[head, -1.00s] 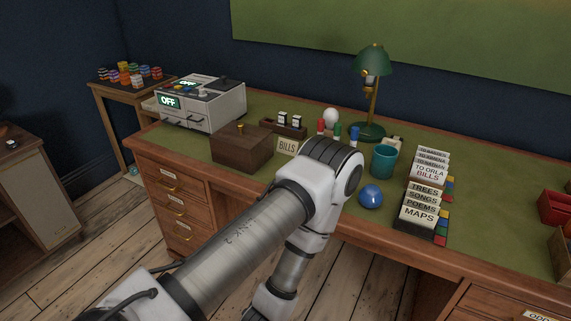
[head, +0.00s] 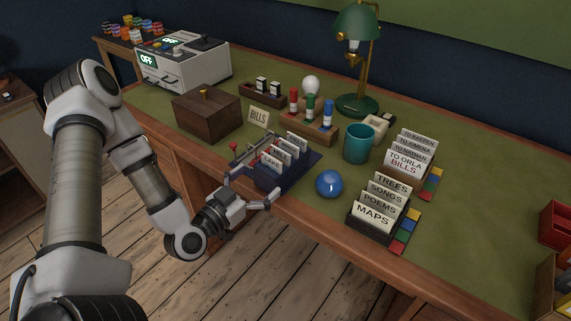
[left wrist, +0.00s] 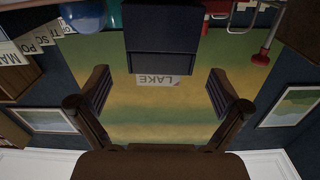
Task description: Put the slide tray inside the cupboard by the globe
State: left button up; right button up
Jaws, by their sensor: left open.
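The slide tray (head: 268,180) is a small dark navy tray holding several white slides, the front one marked LAKE. It sits on the desk near its front edge. It also shows in the left wrist view (left wrist: 162,38), straight ahead between the fingers. My left gripper (head: 254,186) is at the tray's front side with fingers spread; in the wrist view the gripper (left wrist: 161,92) is open and empty, just short of the tray. I cannot make out a globe. A cupboard-like cabinet (head: 22,180) stands at the far left, partly hidden by my arm. My right gripper is out of view.
A blue ball (head: 329,183) lies close right of the tray. A red-knobbed metal item (head: 236,148) is close left. A brown box (head: 207,112), card rack (head: 372,217), teal cup (head: 358,144) and lamp (head: 358,60) crowd the desk. The right desktop is clearer.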

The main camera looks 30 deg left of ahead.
aim_at(271, 167)
pick_arm(q)
jog(key=shift+w+a+r, duration=0.25)
jog(key=shift+a+r, duration=0.05)
jog(key=w, duration=0.2)
jog(key=w+d, duration=0.1)
jog(key=w, duration=0.1)
jog(key=w+b, duration=0.1)
jog(key=w, duration=0.2)
jog(key=shift+d+f, duration=0.1)
jog(key=shift+d, duration=0.05)
jog(key=c, duration=1.4)
